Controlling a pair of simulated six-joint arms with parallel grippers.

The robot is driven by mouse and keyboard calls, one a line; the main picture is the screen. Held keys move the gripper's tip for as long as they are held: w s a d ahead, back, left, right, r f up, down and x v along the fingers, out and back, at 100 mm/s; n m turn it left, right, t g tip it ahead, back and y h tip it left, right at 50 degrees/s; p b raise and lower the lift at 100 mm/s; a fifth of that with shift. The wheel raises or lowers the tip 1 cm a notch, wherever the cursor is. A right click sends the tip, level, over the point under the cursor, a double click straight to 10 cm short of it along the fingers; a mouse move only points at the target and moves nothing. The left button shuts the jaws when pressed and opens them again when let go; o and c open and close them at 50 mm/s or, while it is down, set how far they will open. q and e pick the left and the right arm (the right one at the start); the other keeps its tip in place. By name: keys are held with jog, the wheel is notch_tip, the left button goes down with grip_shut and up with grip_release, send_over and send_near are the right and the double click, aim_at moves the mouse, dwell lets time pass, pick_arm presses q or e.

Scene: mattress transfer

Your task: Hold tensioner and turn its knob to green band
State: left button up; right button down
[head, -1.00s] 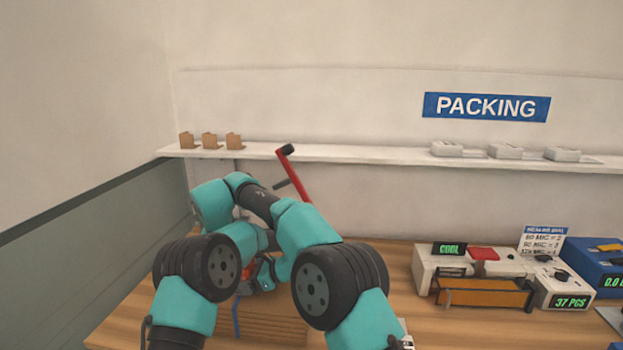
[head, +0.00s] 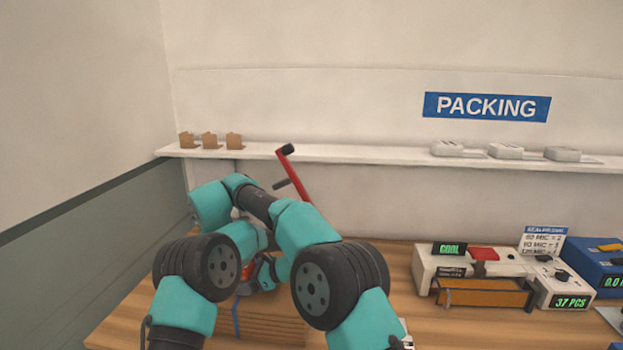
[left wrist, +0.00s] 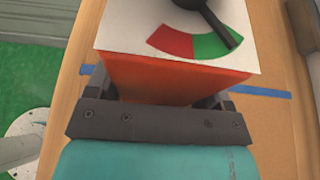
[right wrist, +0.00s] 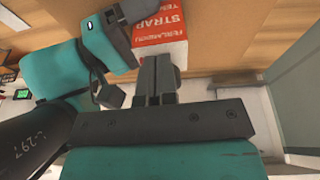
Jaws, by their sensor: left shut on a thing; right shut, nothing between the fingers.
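The tensioner (left wrist: 165,75) has an orange-red body and a white top plate with a red band and a green band (left wrist: 218,44). Its black knob (left wrist: 215,14) has a pointer that lies over the green band, toward the right end. My left gripper (left wrist: 160,90) is shut on the tensioner's body, one finger on each side. In the right wrist view the tensioner (right wrist: 160,38) shows red with white lettering, beside my left gripper. My right gripper (right wrist: 156,78) is shut and empty, close to it. In the head view my arms mostly hide the tensioner.
A stack of brown cardboard (head: 270,329) lies on the wooden bench with a blue strap (head: 236,318). A red lever (head: 294,177) rises behind my arms. A sealer (head: 430,270) and a counter (head: 568,290) stand at right. A shelf (head: 350,156) runs along the wall.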

jog(key=shift+w+v, duration=0.2)
jog(key=shift+v, duration=0.75)
jog(key=shift+w+v, duration=0.2)
jog(key=shift+v, duration=0.75)
jog(key=shift+w+v, duration=0.25)
jog(key=shift+v, duration=0.7)
jog(key=shift+r, duration=0.15)
pick_arm(q)
jog(key=o, duration=1.6)
jog(key=shift+c, duration=0.2)
jog(key=shift+v, duration=3.75)
